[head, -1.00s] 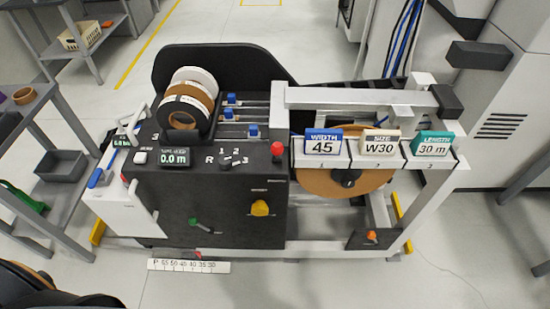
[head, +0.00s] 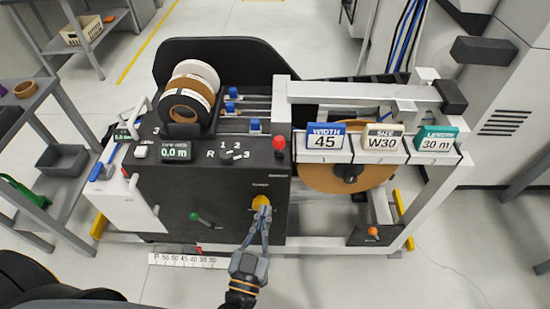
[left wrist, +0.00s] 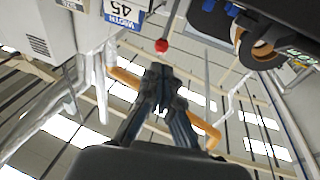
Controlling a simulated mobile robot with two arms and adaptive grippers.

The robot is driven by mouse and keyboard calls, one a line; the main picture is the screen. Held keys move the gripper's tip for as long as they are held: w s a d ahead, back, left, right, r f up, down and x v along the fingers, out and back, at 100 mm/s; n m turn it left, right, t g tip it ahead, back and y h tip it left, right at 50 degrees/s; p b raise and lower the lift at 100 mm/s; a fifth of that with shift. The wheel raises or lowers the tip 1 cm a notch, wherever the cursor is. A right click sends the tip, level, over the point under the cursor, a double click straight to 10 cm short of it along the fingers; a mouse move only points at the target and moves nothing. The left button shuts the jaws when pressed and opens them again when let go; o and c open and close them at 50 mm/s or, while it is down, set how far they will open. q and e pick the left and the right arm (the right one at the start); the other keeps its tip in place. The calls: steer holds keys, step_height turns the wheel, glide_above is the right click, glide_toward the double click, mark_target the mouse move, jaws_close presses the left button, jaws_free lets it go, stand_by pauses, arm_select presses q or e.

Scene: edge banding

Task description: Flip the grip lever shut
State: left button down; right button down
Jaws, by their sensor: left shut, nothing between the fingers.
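I cannot read which one is labelled as the grip lever. My left gripper (head: 264,210) is shut and empty, reaching up from below, its tips over the lower part of the yellow knob. Whether they touch cannot be told. In the left wrist view the shut fingertips (left wrist: 158,72) point toward the red ball (left wrist: 162,45), and an orange-yellow bar (left wrist: 125,78) passes beside the fingers. My right gripper is not in view.
Tape rolls (head: 190,95) sit on top of the machine at left. Three signs, including the blue width sign (head: 325,137), stand along the rail at right. An orange knob (head: 373,231) is low at right.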

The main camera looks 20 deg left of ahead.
arm_select(q)
steer(key=shift+a+r, duration=0.25)
steer(key=shift+r, duration=0.5)
steer(key=p, duration=0.3)
glide_toward(278, 148)
steer(key=w, duration=0.6)
steer(key=shift+w+r, duration=0.1)
steer(key=shift+r, duration=0.25)
steer(key=shift+w+a, duration=0.1)
steer(key=shift+w, duration=0.4)
